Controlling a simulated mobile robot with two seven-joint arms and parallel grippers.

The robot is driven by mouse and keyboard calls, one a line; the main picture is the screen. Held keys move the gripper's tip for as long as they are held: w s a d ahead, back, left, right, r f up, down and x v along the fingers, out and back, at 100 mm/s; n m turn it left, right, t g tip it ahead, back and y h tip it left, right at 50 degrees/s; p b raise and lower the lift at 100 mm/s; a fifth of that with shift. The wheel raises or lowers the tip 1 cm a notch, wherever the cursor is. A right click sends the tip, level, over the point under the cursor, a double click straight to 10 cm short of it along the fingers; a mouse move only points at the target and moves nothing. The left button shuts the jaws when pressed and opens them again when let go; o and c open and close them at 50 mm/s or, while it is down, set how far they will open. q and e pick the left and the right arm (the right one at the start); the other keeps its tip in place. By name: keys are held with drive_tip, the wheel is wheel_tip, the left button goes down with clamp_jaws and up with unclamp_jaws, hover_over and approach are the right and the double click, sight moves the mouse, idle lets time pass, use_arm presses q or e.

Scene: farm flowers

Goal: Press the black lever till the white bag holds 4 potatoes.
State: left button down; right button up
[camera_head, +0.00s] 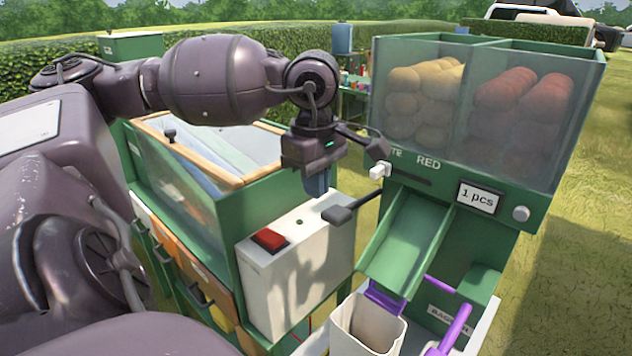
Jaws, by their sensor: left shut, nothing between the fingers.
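The black lever (340,214) sticks out to the left from the green dispenser (480,190), its flat paddle above the white box. My left gripper (317,186) is shut and empty, pointing down just above and left of the lever's paddle; I cannot tell whether they touch. The white bag (344,338) stands open below the green chute (411,232). Its inside is shaded, and I cannot make out any potatoes in it. Pale potatoes (425,95) fill the left hopper and red ones (525,95) the right. The display (479,198) reads "1 pcs". My right gripper is not in view.
A white slider knob (379,170) sits at the left end of its slot, under the pale hopper. A white box with a red button (270,240) stands left of the lever. A purple handle (455,325) is beside the bag. A glass-sided green cabinet (185,185) stands behind my arm.

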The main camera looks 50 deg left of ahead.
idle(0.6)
use_arm(q)
drive_tip(key=w+n+t+p, duration=0.1)
drive_tip(key=n, duration=0.3)
drive_tip(key=w+r+n+t+h+p, duration=0.1)
drive_tip(key=n+t+p, duration=0.1)
drive_tip(key=n, duration=0.2)
drive_tip(key=w+a+n+t+p, duration=0.1)
drive_tip(key=n, duration=0.3)
drive_tip(key=shift+w+r+h, duration=0.3)
drive_tip(key=shift+w+h, duration=0.05)
drive_tip(key=shift+h, duration=0.05)
drive_tip(key=shift+w+r+n+t, duration=0.5)
drive_tip(key=shift+w+n+t, duration=0.05)
drive_tip(key=shift+n, duration=1.35)
drive_tip(key=shift+w+r+n+t, duration=0.5)
drive_tip(key=shift+r+n+t, duration=0.1)
drive_tip(key=shift+n, duration=1.3)
drive_tip(key=shift+w+r+n+t, duration=0.45)
drive_tip(key=shift+w+n+t, duration=0.1)
drive_tip(key=shift+n, duration=1.35)
